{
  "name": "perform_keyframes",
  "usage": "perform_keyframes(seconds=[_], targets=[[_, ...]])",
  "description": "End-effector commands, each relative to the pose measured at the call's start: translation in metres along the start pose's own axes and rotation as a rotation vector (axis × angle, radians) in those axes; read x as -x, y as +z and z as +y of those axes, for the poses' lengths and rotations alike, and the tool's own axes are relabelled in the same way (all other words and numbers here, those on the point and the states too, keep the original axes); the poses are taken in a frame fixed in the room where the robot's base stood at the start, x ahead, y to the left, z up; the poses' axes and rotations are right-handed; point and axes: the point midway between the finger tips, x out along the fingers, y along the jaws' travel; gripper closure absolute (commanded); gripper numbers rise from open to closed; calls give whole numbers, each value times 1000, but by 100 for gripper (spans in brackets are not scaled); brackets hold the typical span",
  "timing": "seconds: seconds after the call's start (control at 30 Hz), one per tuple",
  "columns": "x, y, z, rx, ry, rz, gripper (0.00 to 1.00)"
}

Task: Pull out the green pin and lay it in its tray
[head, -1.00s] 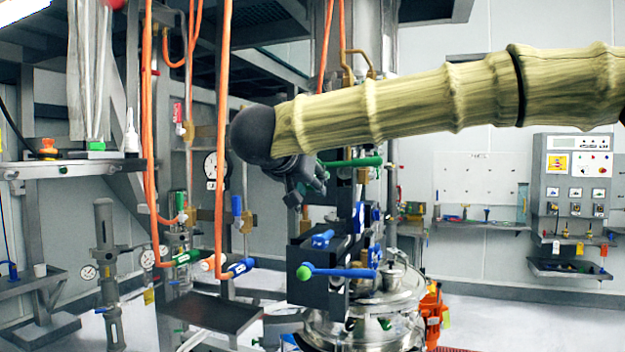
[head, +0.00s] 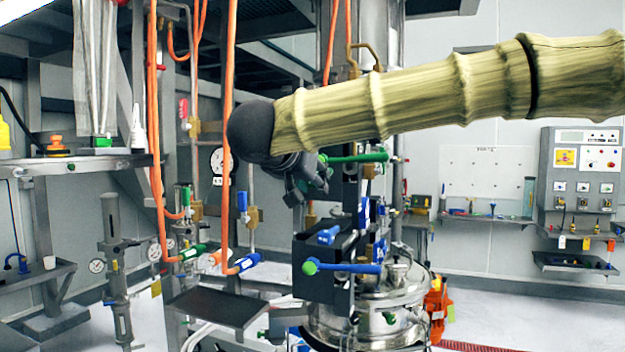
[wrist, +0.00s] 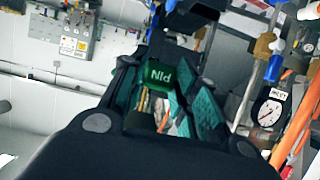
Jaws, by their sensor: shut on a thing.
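The green pin (wrist: 159,76) shows in the wrist view as a green block with the upside-down letters "PIN". It sits between the two fingers of my gripper (wrist: 165,92), which is shut on it. In the head view my gripper (head: 309,187) hangs under the dark wrist, in front of the sifter's upper frame. The pin cannot be made out there, and I cannot tell whether any of it is in a hole. A dark flat tray (head: 222,308) stands low at centre left and looks empty. I cannot tell whether it is the pin's tray.
A green-handled bar (head: 357,158) is just right of my gripper. A blue lever with a green knob (head: 345,267) juts out below, above the steel sifter vessel (head: 385,312). Orange hoses (head: 228,130) hang close on the left. A control panel (head: 580,178) is at the right wall.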

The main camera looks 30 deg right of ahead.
Motion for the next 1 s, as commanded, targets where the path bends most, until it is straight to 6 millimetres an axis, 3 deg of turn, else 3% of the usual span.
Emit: perform_keyframes(seconds=[1.0], targets=[[18,-42,0,0,0,1,96]])
